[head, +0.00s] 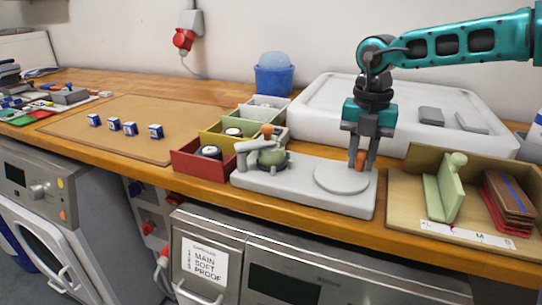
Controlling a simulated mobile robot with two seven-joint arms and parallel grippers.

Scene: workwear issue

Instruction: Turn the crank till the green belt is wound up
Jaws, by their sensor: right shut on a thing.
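A light grey winding device (295,187) sits near the front edge of the worktop. On its left part is a small grey frame with a greenish coil, the green belt (272,158), and an orange knob (267,130) above it. On its right part is a round grey disc (341,179). My right gripper (362,160) points down over the disc's back right edge and is shut on an orange upright piece, seemingly the crank handle. The fingers hide part of this piece, so its joint with the device is unclear. My left gripper is not in view.
Red, yellow and green bins (203,163) stand just left of the device. A wooden tray (405,213) with a green upright piece (444,190) is close on the right. A large white tray (320,108) lies behind. A brown mat (80,130) holds several small boxes.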

